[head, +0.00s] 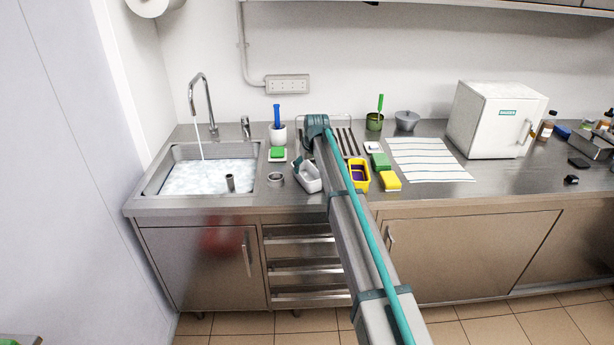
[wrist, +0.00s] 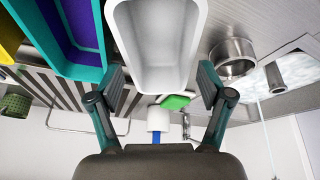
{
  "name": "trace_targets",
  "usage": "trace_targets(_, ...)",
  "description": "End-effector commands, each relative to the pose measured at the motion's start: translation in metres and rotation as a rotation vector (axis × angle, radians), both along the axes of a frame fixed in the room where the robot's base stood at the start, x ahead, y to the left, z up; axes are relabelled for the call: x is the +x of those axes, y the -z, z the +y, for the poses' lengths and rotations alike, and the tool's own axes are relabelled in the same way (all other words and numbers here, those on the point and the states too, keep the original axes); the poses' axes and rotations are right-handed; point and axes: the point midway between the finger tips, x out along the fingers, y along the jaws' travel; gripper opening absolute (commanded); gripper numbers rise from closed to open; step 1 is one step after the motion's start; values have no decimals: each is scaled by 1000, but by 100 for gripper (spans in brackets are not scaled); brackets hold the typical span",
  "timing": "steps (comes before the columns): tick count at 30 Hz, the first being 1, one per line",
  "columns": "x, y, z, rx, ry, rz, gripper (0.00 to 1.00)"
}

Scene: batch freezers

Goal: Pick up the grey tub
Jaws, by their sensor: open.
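The grey tub (head: 311,183) is a pale, open, empty box on the steel counter, just left of my arm in the head view. In the wrist view the grey tub (wrist: 155,65) fills the upper middle, its inside showing. My gripper (wrist: 160,72) is open, with one finger by each side of the tub's lower end in that view. Nothing is held. I cannot tell whether the fingers touch the tub. In the head view my arm hides part of this area.
A yellow tub (head: 362,187) with purple inside stands right of my arm; a teal, purple-lined container (wrist: 67,62) is close beside the grey tub. A metal ring-like cup (head: 275,179) and the water-filled sink (head: 165,190) lie left. A striped cloth (head: 428,160) lies right.

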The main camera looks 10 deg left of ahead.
Motion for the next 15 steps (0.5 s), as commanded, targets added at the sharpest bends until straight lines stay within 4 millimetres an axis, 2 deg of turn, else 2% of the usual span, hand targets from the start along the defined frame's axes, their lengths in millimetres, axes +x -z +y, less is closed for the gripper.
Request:
trace_targets(8, 7, 15, 3, -1, 0, 1, 79)
trace_targets(15, 17, 44, 8, 0, 0, 2, 79)
